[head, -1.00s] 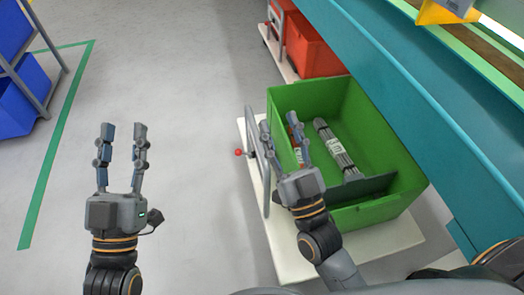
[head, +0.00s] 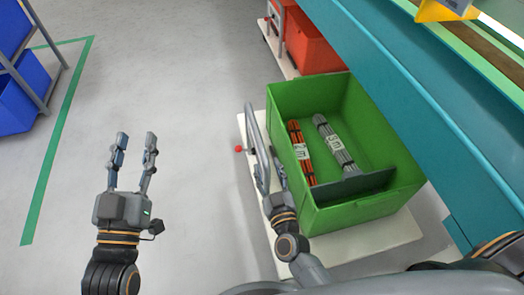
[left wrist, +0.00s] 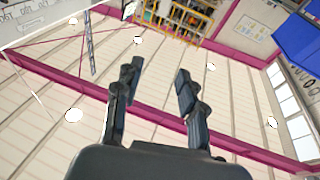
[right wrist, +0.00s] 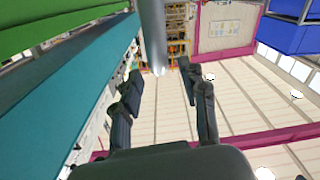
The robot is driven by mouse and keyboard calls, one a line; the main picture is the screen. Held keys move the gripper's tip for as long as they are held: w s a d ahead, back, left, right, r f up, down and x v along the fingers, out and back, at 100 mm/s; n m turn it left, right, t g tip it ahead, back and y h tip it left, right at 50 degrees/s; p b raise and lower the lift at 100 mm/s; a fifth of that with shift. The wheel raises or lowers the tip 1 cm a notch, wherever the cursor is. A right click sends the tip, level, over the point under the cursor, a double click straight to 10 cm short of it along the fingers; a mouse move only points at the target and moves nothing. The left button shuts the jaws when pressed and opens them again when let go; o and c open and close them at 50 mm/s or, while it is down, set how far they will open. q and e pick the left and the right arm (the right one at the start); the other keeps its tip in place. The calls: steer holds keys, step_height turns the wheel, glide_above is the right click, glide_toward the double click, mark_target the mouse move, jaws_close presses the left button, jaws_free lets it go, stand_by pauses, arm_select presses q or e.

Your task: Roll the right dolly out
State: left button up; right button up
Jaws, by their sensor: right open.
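The right dolly (head: 385,238) has a cream deck, a grey upright handle (head: 262,140) on its left side and a red knob (head: 239,149). A green crate (head: 350,217) stands on it. My right gripper (head: 273,172) is at the handle, its fingers partly hidden by the bars and crate. In the right wrist view the gripper (right wrist: 162,85) is open, and the grey handle bar (right wrist: 152,35) shows between its fingertips; I cannot tell if they touch. My left gripper (head: 136,140) is open and empty over bare floor; it also shows in the left wrist view (left wrist: 158,75).
The crate holds a red cable bundle (head: 301,153) and a grey one (head: 335,144). A second dolly with a red bin (head: 318,45) stands behind. A teal bench (head: 410,95) borders the right. Blue bins (head: 20,95) stand at far left. The floor between is clear.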

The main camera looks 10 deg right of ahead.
mark_target(262, 150)
steer(key=w+b, duration=0.1)
steer(key=w, duration=0.5)
steer(key=shift+w, duration=0.35)
arm_select(q)
steer(key=s+r+t+h, duration=0.1)
steer(key=s+r+t, duration=0.2)
steer(key=r+t, duration=0.2)
steer(key=shift+s+r+h+b, duration=0.3)
steer(key=shift+s+r+h, duration=0.1)
steer(key=shift+r, duration=0.7)
arm_select(e)
steer(key=shift+w, duration=0.4)
jaws_close()
